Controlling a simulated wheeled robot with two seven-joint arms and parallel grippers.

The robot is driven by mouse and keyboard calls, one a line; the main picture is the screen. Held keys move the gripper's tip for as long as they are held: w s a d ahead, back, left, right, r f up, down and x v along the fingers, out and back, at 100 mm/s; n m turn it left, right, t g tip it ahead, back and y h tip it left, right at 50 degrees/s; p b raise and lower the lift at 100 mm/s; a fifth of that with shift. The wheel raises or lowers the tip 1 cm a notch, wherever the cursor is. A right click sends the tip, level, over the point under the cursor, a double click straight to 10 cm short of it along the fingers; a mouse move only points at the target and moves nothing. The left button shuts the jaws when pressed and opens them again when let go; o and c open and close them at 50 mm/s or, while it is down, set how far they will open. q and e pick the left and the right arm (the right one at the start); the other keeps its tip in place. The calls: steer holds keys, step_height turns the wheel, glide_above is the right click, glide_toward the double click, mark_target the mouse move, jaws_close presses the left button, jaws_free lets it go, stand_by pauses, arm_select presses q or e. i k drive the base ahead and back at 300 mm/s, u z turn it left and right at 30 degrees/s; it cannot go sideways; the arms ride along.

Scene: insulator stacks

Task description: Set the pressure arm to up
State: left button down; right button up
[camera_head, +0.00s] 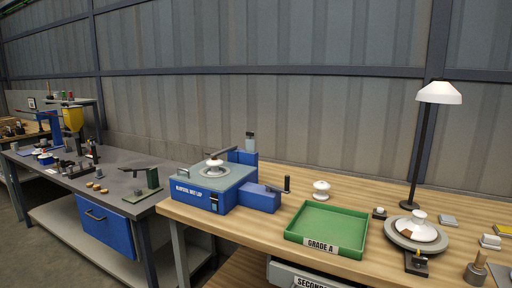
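A blue machine with a grey top, lettered with a label that ends in "WET LAP" (200,194), stands at the left end of the wooden bench. A round plate (214,171) is set in its top, with a white knobbed insulator piece (213,164) on it. A thin dark bar (221,152), which looks like the pressure arm, reaches from the blue rear block (243,157) over the white piece. It lies close to level; whether it touches the piece is too small to tell. Neither of my grippers is in view.
A green "GRADE A" tray (326,228) is empty beside the machine. A crank handle (286,185) sticks up at the machine's right. A white insulator (321,190), a disc stack (416,233) and a lamp (438,93) stand farther right. A grey bench (60,178) is left.

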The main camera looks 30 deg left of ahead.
mark_target(213, 156)
steer(key=i, duration=1.1)
steer(key=u, duration=2.05)
